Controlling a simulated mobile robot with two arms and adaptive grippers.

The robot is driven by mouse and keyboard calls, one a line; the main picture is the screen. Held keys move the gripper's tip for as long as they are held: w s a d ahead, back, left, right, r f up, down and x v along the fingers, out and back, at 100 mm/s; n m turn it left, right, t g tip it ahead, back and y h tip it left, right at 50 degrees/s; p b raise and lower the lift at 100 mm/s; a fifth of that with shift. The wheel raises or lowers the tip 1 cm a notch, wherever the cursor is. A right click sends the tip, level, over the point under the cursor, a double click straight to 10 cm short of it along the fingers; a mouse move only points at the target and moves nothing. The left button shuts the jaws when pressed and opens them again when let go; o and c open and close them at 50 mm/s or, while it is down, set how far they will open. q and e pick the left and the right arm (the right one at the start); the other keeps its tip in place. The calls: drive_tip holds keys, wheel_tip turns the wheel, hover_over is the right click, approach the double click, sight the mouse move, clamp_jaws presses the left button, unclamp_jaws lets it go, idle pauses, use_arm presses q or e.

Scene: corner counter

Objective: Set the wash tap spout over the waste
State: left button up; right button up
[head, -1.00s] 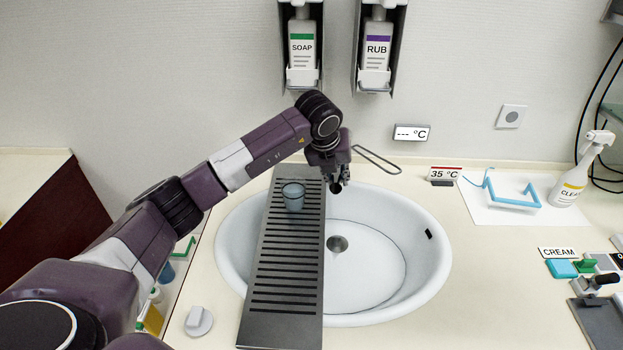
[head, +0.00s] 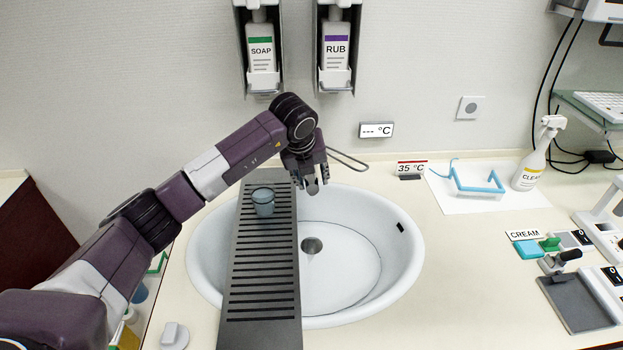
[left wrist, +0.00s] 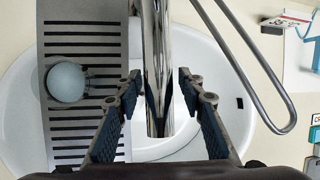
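The chrome wash tap spout (left wrist: 157,70) runs down the middle of the left wrist view. Its end (head: 312,187) shows below my left gripper in the head view, over the far part of the white basin (head: 405,270). The round waste (head: 312,245) is nearer me in the basin floor, almost straight below the spout end in the picture. My left gripper (left wrist: 160,100) is open, with one finger on each side of the spout and visible gaps to it. It also shows in the head view (head: 310,172), hiding most of the tap. My right gripper is not in view.
A grey slatted board (head: 262,295) lies across the basin's left side, with a blue-grey cup (head: 263,201) on it. A wire loop lever (head: 347,160) sticks out right of the tap. Soap (head: 261,60) and rub (head: 335,60) dispensers hang above. The basin's right side is clear.

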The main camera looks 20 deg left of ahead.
use_arm(q)
drive_tip(key=shift+r, duration=0.2)
drive_tip(key=v, duration=1.1)
drive_tip(key=shift+s+r, duration=0.25)
